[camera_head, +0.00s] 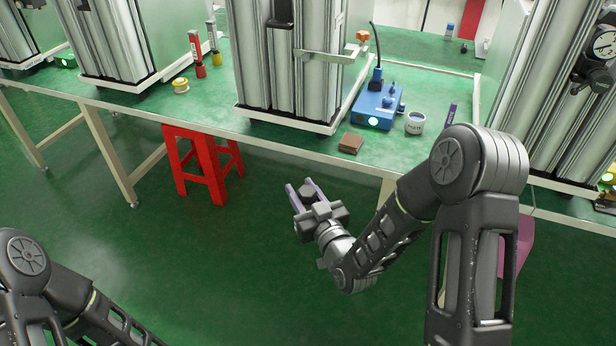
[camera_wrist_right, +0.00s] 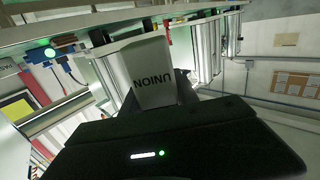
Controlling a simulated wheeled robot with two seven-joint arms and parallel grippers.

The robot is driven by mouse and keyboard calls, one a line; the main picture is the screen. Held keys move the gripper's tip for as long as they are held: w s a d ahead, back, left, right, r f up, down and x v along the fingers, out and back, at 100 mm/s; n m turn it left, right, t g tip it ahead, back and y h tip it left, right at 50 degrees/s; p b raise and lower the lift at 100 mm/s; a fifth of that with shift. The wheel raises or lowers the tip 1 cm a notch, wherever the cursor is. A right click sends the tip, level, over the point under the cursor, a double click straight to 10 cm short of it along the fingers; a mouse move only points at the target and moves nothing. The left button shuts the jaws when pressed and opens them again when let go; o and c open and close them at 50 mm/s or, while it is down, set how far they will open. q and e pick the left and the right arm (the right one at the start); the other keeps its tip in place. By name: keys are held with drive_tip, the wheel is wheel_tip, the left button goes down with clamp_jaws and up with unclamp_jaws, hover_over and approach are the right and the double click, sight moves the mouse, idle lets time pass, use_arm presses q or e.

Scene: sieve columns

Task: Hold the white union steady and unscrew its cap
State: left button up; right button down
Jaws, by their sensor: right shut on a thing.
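My right gripper (camera_head: 305,188) is out in front of the workbench's near edge, above the green floor, with light purple fingers. In the right wrist view a white, tapered union (camera_wrist_right: 153,72) with the upside-down word UNION stands just beyond my dark gripper body. The right gripper is shut on this union. I cannot make out the cap as a separate part in either view. My left gripper is out of view; only left arm links show at the lower left.
The green workbench (camera_head: 281,140) carries tall metal columns (camera_head: 290,60), a blue device (camera_head: 377,106), a small jar (camera_head: 414,123), a brown block (camera_head: 350,143) and a yellow spool (camera_head: 180,85). A red stool (camera_head: 203,160) stands beneath its edge. The floor at left is clear.

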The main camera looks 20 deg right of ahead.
drive_tip(key=s+a+f+n+g+y, duration=0.4)
drive_tip(key=s+a+y, duration=0.4)
drive_tip(key=a, duration=0.4)
drive_tip(key=shift+f+n+y, duration=0.4)
drive_tip(key=shift+f+n, duration=0.1)
drive_tip(key=shift+n, duration=0.6)
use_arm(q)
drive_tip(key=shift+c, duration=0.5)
use_arm(e)
drive_tip(key=shift+s, duration=0.1)
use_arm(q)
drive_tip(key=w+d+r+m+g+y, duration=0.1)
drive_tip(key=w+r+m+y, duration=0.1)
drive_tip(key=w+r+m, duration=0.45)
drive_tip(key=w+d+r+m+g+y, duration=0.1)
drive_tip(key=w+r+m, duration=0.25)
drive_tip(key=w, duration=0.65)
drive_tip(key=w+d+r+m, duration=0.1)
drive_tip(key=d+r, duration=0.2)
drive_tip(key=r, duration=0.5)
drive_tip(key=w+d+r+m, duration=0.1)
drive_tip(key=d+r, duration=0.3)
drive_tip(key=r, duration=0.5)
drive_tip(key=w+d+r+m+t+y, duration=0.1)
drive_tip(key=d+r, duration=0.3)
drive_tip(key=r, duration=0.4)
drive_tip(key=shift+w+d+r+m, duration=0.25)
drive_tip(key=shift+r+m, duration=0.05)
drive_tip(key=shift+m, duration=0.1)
